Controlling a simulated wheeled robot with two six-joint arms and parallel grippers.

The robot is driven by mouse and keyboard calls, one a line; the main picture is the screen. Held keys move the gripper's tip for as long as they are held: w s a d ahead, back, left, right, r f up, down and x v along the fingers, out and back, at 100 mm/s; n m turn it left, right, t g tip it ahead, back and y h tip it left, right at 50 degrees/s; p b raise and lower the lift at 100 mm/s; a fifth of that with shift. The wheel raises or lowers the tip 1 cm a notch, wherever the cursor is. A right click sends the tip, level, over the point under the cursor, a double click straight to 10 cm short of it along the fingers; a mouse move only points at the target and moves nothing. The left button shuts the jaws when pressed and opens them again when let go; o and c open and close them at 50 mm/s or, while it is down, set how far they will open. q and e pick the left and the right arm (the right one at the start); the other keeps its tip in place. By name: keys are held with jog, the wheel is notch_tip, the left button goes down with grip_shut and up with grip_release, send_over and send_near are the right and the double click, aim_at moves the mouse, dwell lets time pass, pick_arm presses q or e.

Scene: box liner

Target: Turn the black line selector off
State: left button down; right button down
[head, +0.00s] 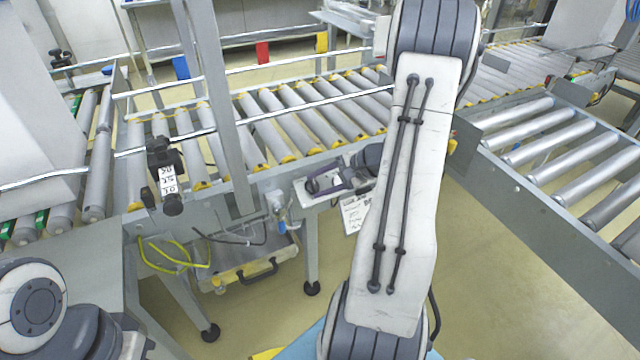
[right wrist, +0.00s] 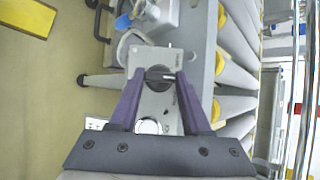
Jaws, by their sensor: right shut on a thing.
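The black line selector (right wrist: 160,75) is a small dark knob with a light mark, on a grey panel (right wrist: 152,58) in the right wrist view. My right gripper (right wrist: 157,80) has a purple finger on each side of the knob and is shut on it. A round silver part (right wrist: 148,127) sits on the same panel, between the fingers and nearer the palm. In the head view my right gripper (head: 317,186) is at the small box beside the conveyor, and the selector itself cannot be made out there. My left gripper is out of view.
A roller conveyor (head: 290,120) runs behind the panel, with another roller line (head: 560,150) at right. A grey post (head: 222,110) stands left of the gripper. Yellow cables (head: 172,262) hang below the frame. A paper note (head: 354,213) hangs near the gripper.

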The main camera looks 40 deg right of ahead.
jog(key=shift+c, duration=1.8)
grip_release()
jog(key=shift+r, duration=0.1)
